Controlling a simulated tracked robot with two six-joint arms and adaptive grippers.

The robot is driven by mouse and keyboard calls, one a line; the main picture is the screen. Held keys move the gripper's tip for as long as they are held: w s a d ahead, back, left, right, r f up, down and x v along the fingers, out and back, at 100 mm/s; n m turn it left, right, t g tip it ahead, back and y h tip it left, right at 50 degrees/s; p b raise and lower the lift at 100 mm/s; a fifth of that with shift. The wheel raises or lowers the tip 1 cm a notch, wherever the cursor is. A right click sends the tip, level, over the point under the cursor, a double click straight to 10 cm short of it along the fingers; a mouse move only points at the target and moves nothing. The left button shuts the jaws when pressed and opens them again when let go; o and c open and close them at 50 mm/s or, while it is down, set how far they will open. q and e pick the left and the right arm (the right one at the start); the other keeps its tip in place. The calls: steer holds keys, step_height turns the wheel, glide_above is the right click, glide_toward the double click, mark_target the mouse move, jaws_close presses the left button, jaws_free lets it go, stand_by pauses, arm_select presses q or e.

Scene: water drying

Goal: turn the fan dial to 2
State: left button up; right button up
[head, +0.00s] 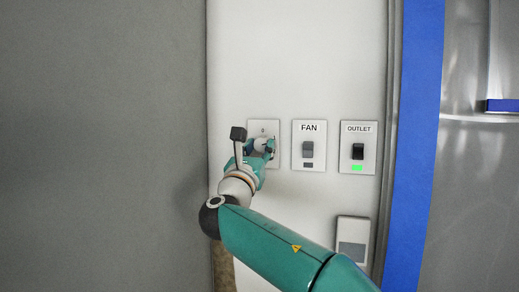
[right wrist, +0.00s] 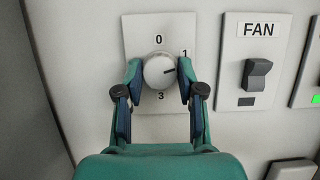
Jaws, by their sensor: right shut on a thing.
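The fan dial (right wrist: 159,68) is a round white knob on a light wall plate (right wrist: 135,30). The plate (head: 255,127) shows left of the FAN switch in the head view. In the right wrist view, 0 is above the dial, 1 at its upper right and 3 below; no 2 is visible. The dial's dark pointer line points right, tilted slightly up, below the 1. My right gripper (right wrist: 159,73) is shut on the dial, one finger on each side. In the head view the right gripper (head: 264,147) covers most of the dial. My left gripper is not in view.
Right of the dial are a FAN rocker switch (head: 308,149) with an unlit indicator and an OUTLET switch (head: 358,151) with a green light. A small white plate (head: 352,240) is lower right. A blue vertical strip (head: 415,140) stands at the right.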

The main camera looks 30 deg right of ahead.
steer(key=shift+a+m+g, duration=0.1)
steer(key=shift+m+g, duration=0.2)
steer(key=shift+m, duration=0.2)
steer(key=shift+c, duration=0.4)
steer(key=m+h, duration=0.1)
steer(key=m, duration=0.1)
steer(key=shift+w+r+m+g, duration=0.1)
steer(key=shift+m+g, duration=0.3)
steer(key=m+g+h+p, duration=0.1)
steer(key=m+g, duration=0.1)
steer(key=m, duration=0.2)
steer(key=shift+m+g+p, duration=0.3)
steer(key=shift+p, duration=0.05)
steer(key=shift+m+g, duration=1)
steer(key=shift+m, duration=1.2)
steer(key=shift+w, duration=0.1)
steer(key=o, duration=1.1)
steer(key=shift+o, duration=0.2)
steer(key=shift+a, duration=0.15)
